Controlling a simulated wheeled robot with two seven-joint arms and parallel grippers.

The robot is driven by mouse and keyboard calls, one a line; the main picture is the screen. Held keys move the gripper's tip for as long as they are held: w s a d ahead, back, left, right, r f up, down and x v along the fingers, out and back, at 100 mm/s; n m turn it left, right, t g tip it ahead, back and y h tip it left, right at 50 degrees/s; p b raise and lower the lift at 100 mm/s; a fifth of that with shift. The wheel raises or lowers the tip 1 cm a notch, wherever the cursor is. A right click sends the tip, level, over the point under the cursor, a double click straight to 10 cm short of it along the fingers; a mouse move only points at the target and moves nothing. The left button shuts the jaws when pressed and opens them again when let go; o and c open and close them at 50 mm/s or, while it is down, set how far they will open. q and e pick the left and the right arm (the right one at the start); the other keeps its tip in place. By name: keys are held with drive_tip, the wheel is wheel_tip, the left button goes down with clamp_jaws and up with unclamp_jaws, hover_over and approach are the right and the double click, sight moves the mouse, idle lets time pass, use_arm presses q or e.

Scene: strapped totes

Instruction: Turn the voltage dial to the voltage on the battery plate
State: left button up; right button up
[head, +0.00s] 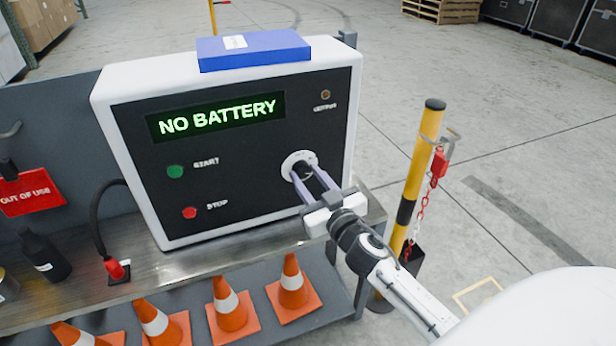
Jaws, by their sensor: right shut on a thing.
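A white charger box with a black front panel (240,190) stands on a metal bench. Its green display (217,116) reads "NO BATTERY". A round white dial (291,161) sits at the right of the panel. My right gripper (304,174) reaches in from the lower right and is shut on the dial, with one finger on each side. The gripper hides part of the dial, and I cannot read its setting. No battery plate can be made out. My left gripper is not in view.
A green START button (175,171) and a red STOP button (190,212) are on the panel. A blue case (254,50) lies on top of the box. A yellow-black post (420,170) with a red chain stands right of the bench. Orange cones (231,306) stand below.

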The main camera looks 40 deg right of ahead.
drive_tip(key=n+p, duration=0.1)
drive_tip(key=n, duration=0.1)
drive_tip(key=shift+r+n, duration=0.15)
drive_tip(key=shift+n, duration=0.25)
drive_tip(key=shift+n+p, duration=0.45)
drive_tip(key=shift+n, duration=0.45)
drive_tip(key=n, duration=0.2)
drive_tip(key=shift+a+n+g+p, duration=0.1)
drive_tip(key=shift+n+g+p, duration=0.2)
drive_tip(key=shift+p, duration=0.05)
drive_tip(key=shift+n+p, duration=0.4)
drive_tip(key=shift+n, duration=1.3)
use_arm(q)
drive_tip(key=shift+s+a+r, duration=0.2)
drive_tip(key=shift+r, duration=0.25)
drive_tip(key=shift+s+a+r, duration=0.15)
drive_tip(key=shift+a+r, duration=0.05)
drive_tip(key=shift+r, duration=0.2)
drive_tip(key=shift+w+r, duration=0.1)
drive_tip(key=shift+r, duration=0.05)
use_arm(e)
drive_tip(key=o, duration=1)
drive_tip(key=shift+o, duration=0.2)
